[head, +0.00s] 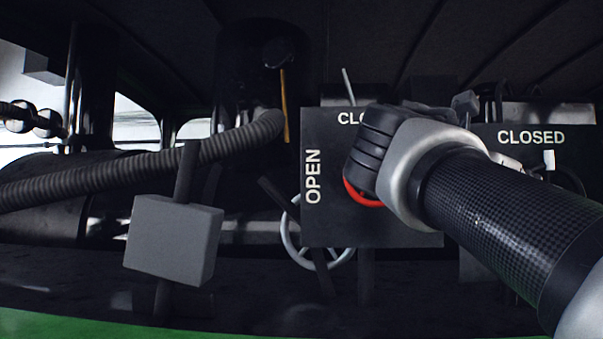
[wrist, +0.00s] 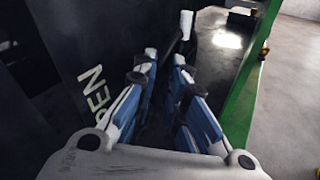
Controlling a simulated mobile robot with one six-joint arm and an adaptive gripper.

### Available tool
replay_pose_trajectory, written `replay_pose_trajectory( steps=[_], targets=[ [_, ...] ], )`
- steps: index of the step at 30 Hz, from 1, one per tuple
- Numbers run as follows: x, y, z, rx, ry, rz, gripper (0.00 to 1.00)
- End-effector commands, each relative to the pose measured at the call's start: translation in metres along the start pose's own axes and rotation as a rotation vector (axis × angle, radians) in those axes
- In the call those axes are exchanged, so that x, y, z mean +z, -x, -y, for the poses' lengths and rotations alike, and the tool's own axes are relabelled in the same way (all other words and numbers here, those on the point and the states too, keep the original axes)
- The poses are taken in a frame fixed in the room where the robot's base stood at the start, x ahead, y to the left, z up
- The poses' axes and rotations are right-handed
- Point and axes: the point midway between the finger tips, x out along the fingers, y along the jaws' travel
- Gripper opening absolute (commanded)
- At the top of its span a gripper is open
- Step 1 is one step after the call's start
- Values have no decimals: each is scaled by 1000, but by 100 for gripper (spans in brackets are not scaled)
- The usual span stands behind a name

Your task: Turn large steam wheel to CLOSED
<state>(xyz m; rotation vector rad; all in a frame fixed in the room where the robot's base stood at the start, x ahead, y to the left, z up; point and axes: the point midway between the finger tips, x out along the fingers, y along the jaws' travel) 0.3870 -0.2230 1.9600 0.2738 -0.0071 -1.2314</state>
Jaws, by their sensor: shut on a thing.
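The large steam wheel (head: 364,198) shows in the head view only as a red arc below my wrist; my arm hides the rest. It is in front of a dark panel (head: 325,222) with OPEN up its left side and a partly covered word beginning CLO at the top. My gripper (wrist: 166,68) is at the panel in the wrist view, with blue-sided fingers close together. It is shut on the wheel, but the gripped part is hard to make out. A white-tipped piece (wrist: 187,24) stands just beyond the fingertips.
A second panel marked CLOSED (head: 531,138) is behind my arm at the right. A grey block on a lever (head: 172,240), a ribbed hose (head: 130,172) and a pale spoked wheel (head: 293,246) are at the left. A green edge (wrist: 245,100) runs beside open floor (wrist: 291,110).

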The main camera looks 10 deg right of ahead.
Motion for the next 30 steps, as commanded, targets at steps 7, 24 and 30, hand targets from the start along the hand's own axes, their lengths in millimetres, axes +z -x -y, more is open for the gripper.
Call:
replay_pose_trajectory(
  steps=[7,24,30],
  targets=[
    [3,0,0,2,-11,-11,0],
    [2,0,0,0,-11,-11,31],
    [2,1,0,0,-10,-12,31]
  ],
)
